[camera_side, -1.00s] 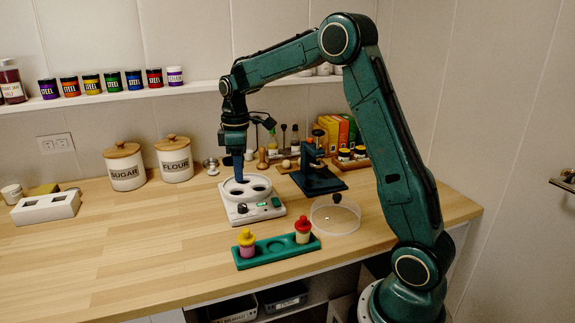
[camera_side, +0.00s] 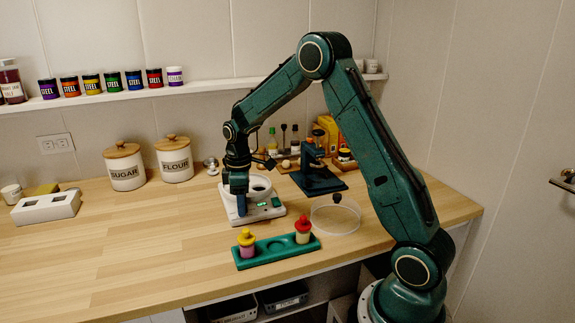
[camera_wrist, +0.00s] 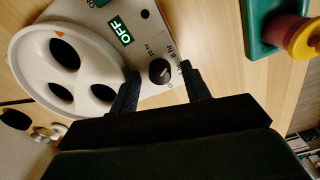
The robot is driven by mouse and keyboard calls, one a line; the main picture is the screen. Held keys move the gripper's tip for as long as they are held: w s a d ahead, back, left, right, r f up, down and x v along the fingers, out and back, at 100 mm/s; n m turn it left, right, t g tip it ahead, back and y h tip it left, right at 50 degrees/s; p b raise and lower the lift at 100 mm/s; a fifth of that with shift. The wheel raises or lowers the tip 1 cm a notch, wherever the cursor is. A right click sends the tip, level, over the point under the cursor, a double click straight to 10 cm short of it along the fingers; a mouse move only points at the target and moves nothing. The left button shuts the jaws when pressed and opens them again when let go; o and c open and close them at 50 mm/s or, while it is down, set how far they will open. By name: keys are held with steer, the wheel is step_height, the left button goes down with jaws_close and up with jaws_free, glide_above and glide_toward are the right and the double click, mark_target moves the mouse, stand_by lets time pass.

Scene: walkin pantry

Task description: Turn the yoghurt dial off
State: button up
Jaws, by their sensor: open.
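The white yoghurt maker (camera_side: 265,213) stands on the wooden counter, and its round top with several dark openings shows in the wrist view (camera_wrist: 28,65). Its black dial (camera_wrist: 160,71) is on the front panel, with small hour markings around it. A green-lit display (camera_wrist: 120,32) beside the dial reads OFF. My gripper (camera_wrist: 161,72) is open, with one finger on each side of the dial; I cannot tell if either finger touches it. In the side view my gripper (camera_side: 240,207) is low at the machine's front left and hides the dial.
A green rack (camera_side: 275,249) with a yellow-topped jar (camera_side: 247,244) and a red-topped jar (camera_side: 303,230) lies in front. A clear round lid (camera_side: 335,216) is to the right, with a dark green device (camera_side: 316,175) behind.

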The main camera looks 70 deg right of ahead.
steer(key=c, duration=1)
